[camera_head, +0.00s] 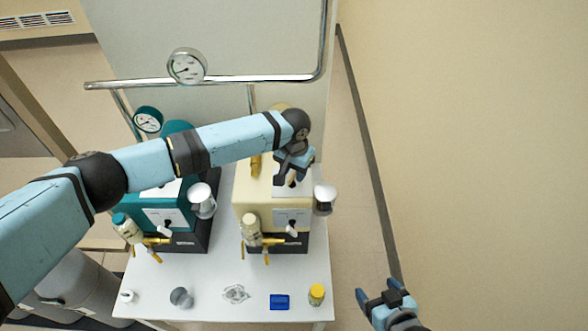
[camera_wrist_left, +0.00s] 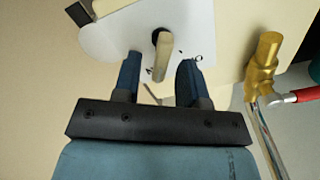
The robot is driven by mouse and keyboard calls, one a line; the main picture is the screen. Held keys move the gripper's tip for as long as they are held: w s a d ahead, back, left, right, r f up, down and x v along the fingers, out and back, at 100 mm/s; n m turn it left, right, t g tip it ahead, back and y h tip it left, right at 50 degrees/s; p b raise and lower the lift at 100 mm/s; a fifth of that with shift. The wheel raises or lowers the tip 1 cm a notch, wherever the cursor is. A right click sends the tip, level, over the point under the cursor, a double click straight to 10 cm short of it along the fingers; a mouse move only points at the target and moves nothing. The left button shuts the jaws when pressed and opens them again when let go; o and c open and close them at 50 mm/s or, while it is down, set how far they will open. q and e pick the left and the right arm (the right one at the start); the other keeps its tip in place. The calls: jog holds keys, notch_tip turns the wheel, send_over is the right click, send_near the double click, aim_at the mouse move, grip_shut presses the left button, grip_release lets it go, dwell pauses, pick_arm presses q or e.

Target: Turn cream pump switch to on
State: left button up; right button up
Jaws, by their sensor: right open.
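The cream pump (camera_head: 245,200) stands on the right of the white table, beside a teal one. Its switch is a cream lever (camera_wrist_left: 163,55) with a dark pivot on a white plate (camera_wrist_left: 105,35); small dark marks sit beside it, too small to read surely. My left gripper (camera_head: 291,182) is over the top of the cream pump and hides most of the switch in the head view. In the left wrist view its fingers (camera_wrist_left: 159,75) are open, one on each side of the lever, with gaps visible. My right gripper (camera_head: 379,293) is open and empty, right of the table.
The teal pump (camera_head: 182,238) stands at left under my left arm. A brass fitting (camera_wrist_left: 264,62) is near the left gripper. A gauge (camera_head: 187,66) and steel pipe are behind. A blue box (camera_head: 279,302) and yellow jar (camera_head: 317,294) lie along the table front.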

aim_at(294, 172)
pick_arm(q)
jog(key=shift+r, duration=0.1)
notch_tip(294, 172, up, 14)
jog(key=b, duration=0.1)
jog(key=shift+f+b, duration=0.2)
jog(key=shift+b, duration=0.15)
dwell(0.8)
jog(key=s+d+f+t+h, duration=0.35)
jog(key=s+f+h, duration=0.35)
jog(key=s+f, duration=0.6)
jog(key=s+a+f+n+t+y, duration=0.1)
jog(key=s+a+f+t, duration=0.1)
jog(key=s+a, duration=0.3)
jog(key=s+a+f+n+t+y, duration=0.1)
jog(key=s+a+f+t, duration=0.2)
jog(key=s+a, duration=0.3)
jog(key=s+a+f+n+t+y+p, duration=0.1)
jog(key=s+a+f, duration=0.4)
jog(key=a, duration=0.7)
jog(key=shift+s+a+t+y, duration=0.25)
jog(key=shift+a+t+y, duration=0.15)
jog(key=shift+t, duration=0.35)
